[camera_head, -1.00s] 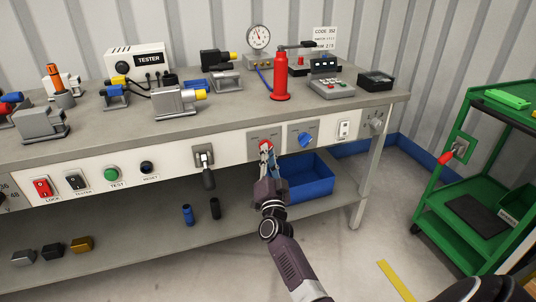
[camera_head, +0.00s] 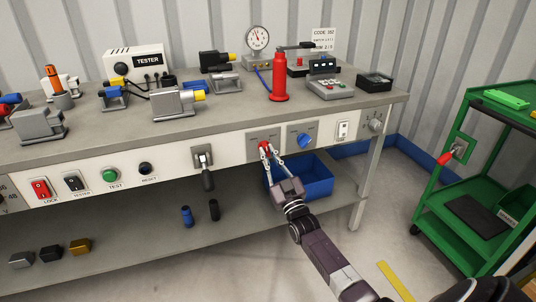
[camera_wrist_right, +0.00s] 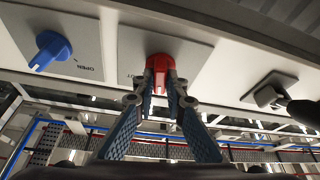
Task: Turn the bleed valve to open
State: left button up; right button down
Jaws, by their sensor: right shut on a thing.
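A red knob (camera_head: 263,147) sits on a grey plate on the white front panel of the workbench. It also shows in the right wrist view (camera_wrist_right: 160,66). My right gripper (camera_head: 270,151) reaches up to it from below right. In the right wrist view its fingers (camera_wrist_right: 161,92) lie on both sides of the knob, shut on it. A blue knob (camera_head: 305,140) is on the plate to the right; in the right wrist view (camera_wrist_right: 50,50) it has the word OPEN beside it. The label by the red knob is mostly hidden. My left gripper is not in view.
A black-handled lever (camera_head: 207,172) hangs left of the red knob. A blue bin (camera_head: 316,182) stands on the lower shelf behind my right arm.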

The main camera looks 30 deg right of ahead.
jog(key=shift+n+y, duration=0.4)
jog(key=shift+n, duration=0.4)
jog(key=n+y, duration=0.1)
jog(key=n, duration=0.1)
jog(key=n+y+p, duration=0.1)
jog(key=n, duration=0.2)
jog(key=shift+d+n+g+y, duration=0.15)
jog(key=shift+n+g+y, duration=0.15)
jog(key=shift+y, duration=0.1)
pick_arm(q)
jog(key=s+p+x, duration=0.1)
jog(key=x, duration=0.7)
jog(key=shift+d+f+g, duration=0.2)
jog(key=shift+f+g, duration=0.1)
pick_arm(e)
jog(key=shift+n+g+y, duration=0.3)
jog(key=shift+n+y, duration=0.2)
jog(key=shift+n, duration=0.7)
jog(key=c, duration=2)
grip_release()
jog(key=shift+o, duration=0.2)
jog(key=shift+s, duration=0.1)
jog(key=v, duration=1.1)
jog(key=shift+s+f, duration=0.15)
jog(key=shift+s, duration=0.25)
